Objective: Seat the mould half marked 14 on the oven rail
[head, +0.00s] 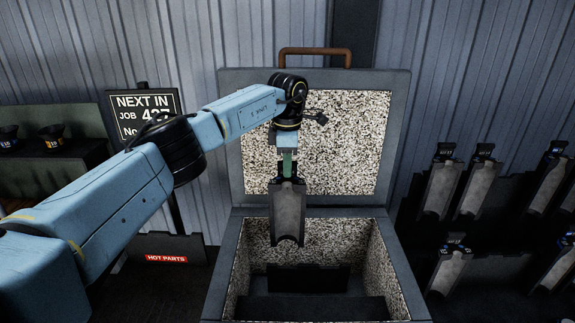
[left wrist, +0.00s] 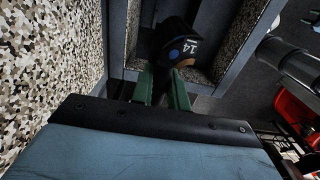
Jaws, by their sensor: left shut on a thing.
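My left gripper (head: 287,163) is shut on a grey, trough-shaped mould half (head: 289,212), which hangs upright below the fingers over the open oven. In the left wrist view the green fingers (left wrist: 162,88) are at the dark end of the mould half (left wrist: 173,40), which bears a white 14 and a blue dot. The oven (head: 227,265) is a grey box with speckled lining and its lid (head: 232,185) raised. A dark upright plate (head: 308,278) and a dark ledge stand low inside; I cannot tell which is the rail. The mould's lower end appears above them. My right gripper is not in view.
More mould halves (head: 441,188) stand on dark racks at the right. A dark shelf (head: 60,155) with two dark pieces is at the left. A "NEXT IN JOB" sign (head: 145,112) and a "HOT PARTS" label (head: 166,259) are left of the oven. The oven walls surround the opening.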

